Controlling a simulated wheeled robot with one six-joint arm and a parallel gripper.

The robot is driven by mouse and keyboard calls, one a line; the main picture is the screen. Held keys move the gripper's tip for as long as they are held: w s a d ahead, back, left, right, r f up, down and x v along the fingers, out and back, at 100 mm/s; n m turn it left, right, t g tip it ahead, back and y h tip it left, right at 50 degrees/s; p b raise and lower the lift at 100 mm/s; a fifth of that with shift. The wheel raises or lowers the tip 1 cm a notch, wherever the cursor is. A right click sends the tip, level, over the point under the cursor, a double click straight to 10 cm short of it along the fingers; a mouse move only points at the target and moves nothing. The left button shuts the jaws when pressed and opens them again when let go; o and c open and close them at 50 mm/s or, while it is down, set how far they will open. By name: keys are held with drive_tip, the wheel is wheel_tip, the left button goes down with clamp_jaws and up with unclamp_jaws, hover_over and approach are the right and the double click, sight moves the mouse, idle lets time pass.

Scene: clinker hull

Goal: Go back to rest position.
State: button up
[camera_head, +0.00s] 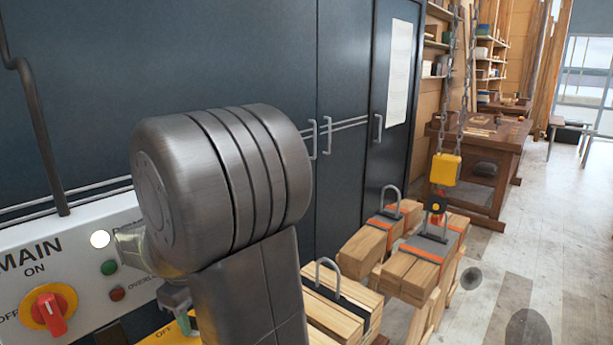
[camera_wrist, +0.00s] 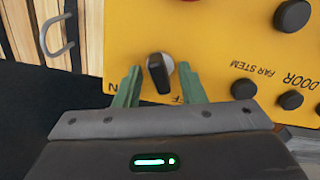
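My gripper (camera_wrist: 159,84) shows in the wrist view with its two green fingers spread apart. A black knob (camera_wrist: 158,72) on a yellow control panel (camera_wrist: 225,45) lies between the fingertips, with a gap on either side, so nothing is gripped. How far the fingertips are from the panel is hard to tell. In the head view my arm stands in the foreground and hides most of my gripper and of the yellow panel (camera_head: 165,335).
A grey panel (camera_head: 75,240) with a red MAIN switch (camera_head: 50,312) is at the left. Dark cabinets (camera_head: 250,60) stand behind my arm. Strapped timber bundles (camera_head: 340,300) lie to the right, one under a chain hoist (camera_head: 446,169). Open floor (camera_head: 560,220) is at far right.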

drive_tip(key=m+b, duration=0.1)
drive_tip(key=m, duration=0.3)
drive_tip(key=shift+m, duration=0.4)
drive_tip(key=m+b, duration=0.1)
drive_tip(key=m, duration=0.3)
drive_tip(key=shift+m, duration=0.4)
wheel_tip(320, 180, up, 11)
drive_tip(key=shift+f, duration=0.15)
